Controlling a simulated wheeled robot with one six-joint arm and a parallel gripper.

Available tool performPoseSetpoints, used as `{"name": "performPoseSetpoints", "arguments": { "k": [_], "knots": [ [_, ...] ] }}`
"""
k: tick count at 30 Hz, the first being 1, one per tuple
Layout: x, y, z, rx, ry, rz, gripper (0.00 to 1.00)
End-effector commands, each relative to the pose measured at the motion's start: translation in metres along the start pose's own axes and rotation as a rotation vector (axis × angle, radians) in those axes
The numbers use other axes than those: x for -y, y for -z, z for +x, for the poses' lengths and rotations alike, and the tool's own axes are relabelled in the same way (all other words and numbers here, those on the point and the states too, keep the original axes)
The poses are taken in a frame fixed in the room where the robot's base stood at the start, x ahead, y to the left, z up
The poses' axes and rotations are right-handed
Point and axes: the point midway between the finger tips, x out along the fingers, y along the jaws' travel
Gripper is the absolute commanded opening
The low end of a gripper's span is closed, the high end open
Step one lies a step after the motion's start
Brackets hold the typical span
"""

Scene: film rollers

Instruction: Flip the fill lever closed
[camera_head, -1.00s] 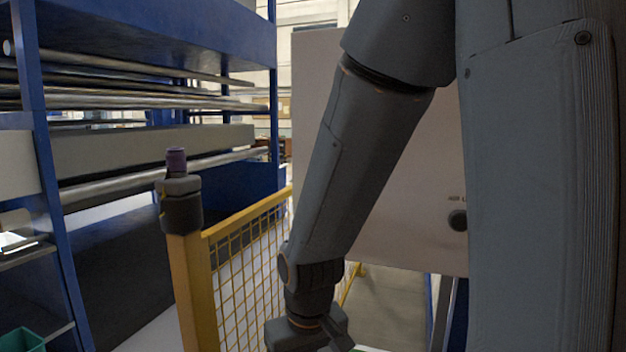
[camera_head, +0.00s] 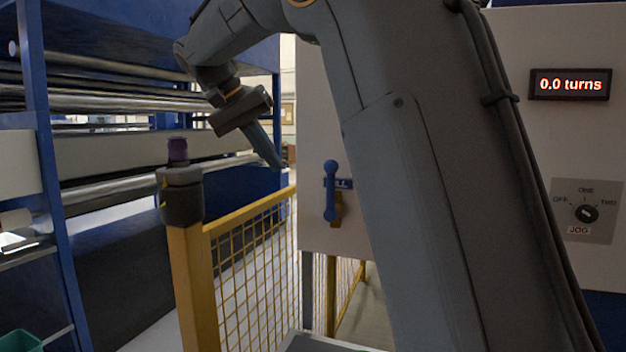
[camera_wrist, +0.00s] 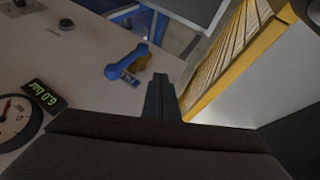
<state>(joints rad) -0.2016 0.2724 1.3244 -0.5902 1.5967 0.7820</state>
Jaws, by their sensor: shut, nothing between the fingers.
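The fill lever (camera_head: 331,192) is a blue handle with a round knob at its top. It stands upright on the lower left part of the pale panel, in front of a blue label ending in "LL". A brass-coloured part shows behind its lower end. In the wrist view the blue lever (camera_wrist: 125,62) lies just left of and beyond my fingertips. My gripper (camera_head: 277,164) is shut and empty, pointing down and right, to the left of the lever in the head view. Its shut fingers (camera_wrist: 160,80) show at the middle of the wrist view, apart from the lever.
A yellow mesh fence (camera_head: 250,250) with a post topped by a dark cap (camera_head: 180,195) stands below my gripper. Blue-framed rollers (camera_head: 100,100) are at the left. The panel bears a "0.0 turns" display (camera_head: 570,84) and a jog knob (camera_head: 587,213). A gauge (camera_wrist: 14,117) shows in the wrist view.

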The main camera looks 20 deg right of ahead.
Motion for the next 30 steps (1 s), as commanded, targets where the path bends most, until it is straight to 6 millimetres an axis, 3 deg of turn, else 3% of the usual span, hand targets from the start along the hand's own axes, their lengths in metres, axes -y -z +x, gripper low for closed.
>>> {"name": "performPoseSetpoints", "arguments": {
  "k": [3,6,17,23,30],
  "knots": [
    [-0.011,0.011,-0.023,-0.017,-0.036,0.08,0.0],
    [-0.017,0.013,-0.032,-0.021,-0.051,0.113,0.0],
    [-0.018,0.014,-0.033,-0.021,-0.054,0.119,0.0],
    [-0.02,0.014,-0.017,-0.019,-0.056,0.117,0.0],
    [-0.023,0.015,0.028,-0.018,-0.056,0.117,0.0]
  ]
}}
